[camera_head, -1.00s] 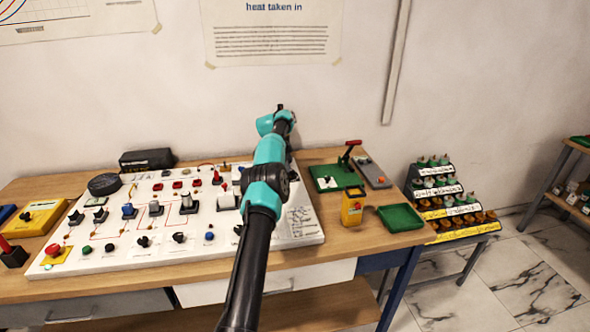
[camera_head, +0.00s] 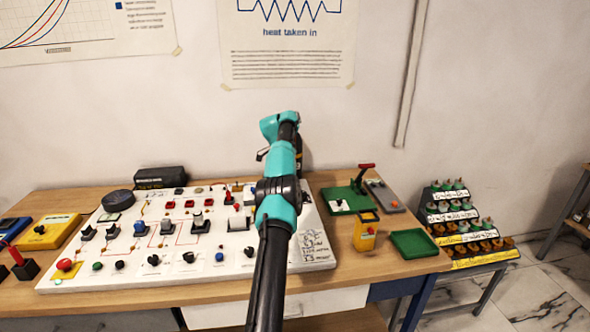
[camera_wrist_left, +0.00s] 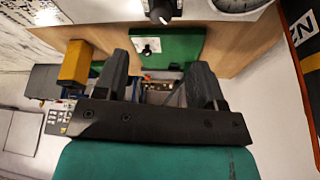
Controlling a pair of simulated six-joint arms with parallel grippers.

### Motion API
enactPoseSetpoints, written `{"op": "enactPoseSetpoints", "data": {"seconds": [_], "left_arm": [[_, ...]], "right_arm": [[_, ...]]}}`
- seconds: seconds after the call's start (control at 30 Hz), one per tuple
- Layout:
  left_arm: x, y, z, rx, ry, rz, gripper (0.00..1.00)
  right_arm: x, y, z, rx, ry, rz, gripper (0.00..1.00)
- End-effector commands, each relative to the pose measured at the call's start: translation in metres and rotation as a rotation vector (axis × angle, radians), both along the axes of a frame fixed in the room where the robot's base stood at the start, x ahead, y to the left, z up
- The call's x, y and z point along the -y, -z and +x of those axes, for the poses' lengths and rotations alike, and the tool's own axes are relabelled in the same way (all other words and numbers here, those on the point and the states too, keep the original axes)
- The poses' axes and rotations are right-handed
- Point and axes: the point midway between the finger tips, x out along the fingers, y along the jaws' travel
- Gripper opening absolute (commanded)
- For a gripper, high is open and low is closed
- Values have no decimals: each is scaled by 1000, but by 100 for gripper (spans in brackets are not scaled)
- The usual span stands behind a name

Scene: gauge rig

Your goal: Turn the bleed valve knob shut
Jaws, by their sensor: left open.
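My left arm reaches over the right part of the white panel (camera_head: 135,277) in the head view. It hides its own gripper there. In the left wrist view my left gripper (camera_wrist_left: 156,74) is open, with nothing between its fingers. A black knob (camera_wrist_left: 160,10) on a pale round base shows at the top edge of that view, clear of the fingers, beside a round dial (camera_wrist_left: 240,4). Another black knob (camera_wrist_left: 150,48) sits on a white square on the green base (camera_wrist_left: 182,46). No readable label tells which is the bleed valve knob.
Several knobs and switches crowd the panel. A dark, orange-marked object (camera_wrist_left: 300,40) is close at the wrist view's right edge. A bottle rack (camera_head: 463,222) stands beyond the table.

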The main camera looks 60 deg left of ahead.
Motion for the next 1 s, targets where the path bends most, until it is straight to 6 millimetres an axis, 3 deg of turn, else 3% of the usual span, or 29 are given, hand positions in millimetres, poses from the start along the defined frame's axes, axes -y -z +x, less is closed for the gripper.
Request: {"op": "enactPoseSetpoints", "data": {"seconds": [0.2,0.37,0.67,1.0], "left_arm": [[1,-1,1,-8,-21,-1,63],[1,-6,4,-53,-145,-2,63],[8,-18,8,-167,-592,20,63],[31,-34,5,-174,-1071,60,63]], "right_arm": [[0,0,0,0,0,0,43],[0,0,0,0,0,0,43],[0,0,0,0,0,0,43],[0,0,0,0,0,0,43]]}}
